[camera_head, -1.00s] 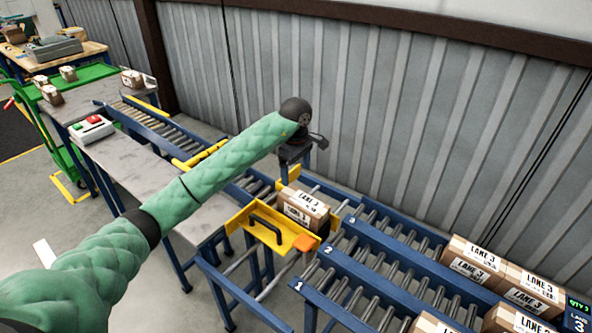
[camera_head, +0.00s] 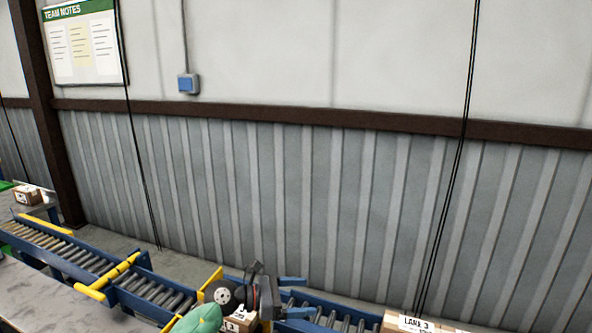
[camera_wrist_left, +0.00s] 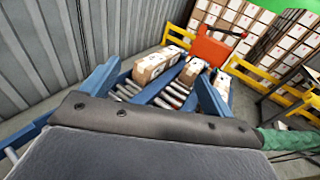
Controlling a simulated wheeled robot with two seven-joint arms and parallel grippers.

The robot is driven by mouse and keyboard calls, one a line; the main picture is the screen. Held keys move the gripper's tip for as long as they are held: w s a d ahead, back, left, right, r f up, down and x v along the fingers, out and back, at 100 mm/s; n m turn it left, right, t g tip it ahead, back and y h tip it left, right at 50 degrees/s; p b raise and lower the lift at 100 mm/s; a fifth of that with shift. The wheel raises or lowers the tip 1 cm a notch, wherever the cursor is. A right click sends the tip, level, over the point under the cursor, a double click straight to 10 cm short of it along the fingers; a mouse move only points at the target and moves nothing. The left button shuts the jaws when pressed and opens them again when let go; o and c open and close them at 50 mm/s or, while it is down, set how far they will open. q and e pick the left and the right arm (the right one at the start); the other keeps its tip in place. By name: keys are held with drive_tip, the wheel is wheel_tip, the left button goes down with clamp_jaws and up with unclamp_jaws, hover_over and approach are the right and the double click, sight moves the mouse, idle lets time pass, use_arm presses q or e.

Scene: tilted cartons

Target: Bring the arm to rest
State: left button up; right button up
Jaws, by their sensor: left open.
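My left gripper (camera_head: 296,297) is at the bottom of the head view, at the end of my green-sleeved arm. Its two blue fingers are apart, with nothing seen between them. In the left wrist view the open fingers (camera_wrist_left: 158,72) point toward a roller lane with cartons beyond. A carton (camera_head: 241,322) marked 3 shows partly below and behind the wrist in the head view; my arm hides the rest. My right gripper is in neither view.
A roller conveyor (camera_head: 60,250) with yellow stops runs along the corrugated wall (camera_head: 330,210). A Lane 3 carton (camera_head: 420,323) stands at the lower right. The wrist view shows cartons (camera_wrist_left: 153,66) on the rollers, yellow rails (camera_wrist_left: 262,82) and a red-orange object (camera_wrist_left: 211,52).

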use_arm(q)
drive_tip(key=s+a+r+n+t+y, duration=0.15)
drive_tip(key=a+n+t, duration=0.25)
drive_tip(key=n+t, duration=0.55)
drive_tip(key=s+a+r+n+t+y, duration=0.1)
drive_tip(key=a+r+n+t+y, duration=0.2)
drive_tip(key=n+t, duration=0.7)
drive_tip(key=s+a+f+n+g+y, duration=0.4)
drive_tip(key=a+f+n+y, duration=0.3)
drive_tip(key=n, duration=0.4)
drive_tip(key=s+a+f+n+g+y, duration=0.35)
drive_tip(key=a+f+n+y, duration=0.3)
drive_tip(key=n, duration=0.55)
drive_tip(key=s+a+f+n+g+h, duration=0.1)
drive_tip(key=s+f+n+g, duration=0.45)
drive_tip(key=s, duration=0.75)
drive_tip(key=s+a+f+n+g+h, duration=0.1)
drive_tip(key=s+f+n+g, duration=0.1)
drive_tip(key=s+f+g, duration=0.8)
drive_tip(key=s+d+f+t, duration=0.1)
drive_tip(key=s+d+f, duration=0.1)
drive_tip(key=f, duration=0.8)
drive_tip(key=s+d+f, duration=0.3)
drive_tip(key=f, duration=0.7)
drive_tip(key=shift+d+f+t+h, duration=0.3)
drive_tip(key=shift+d+t+h, duration=0.05)
drive_tip(key=shift+h, duration=0.05)
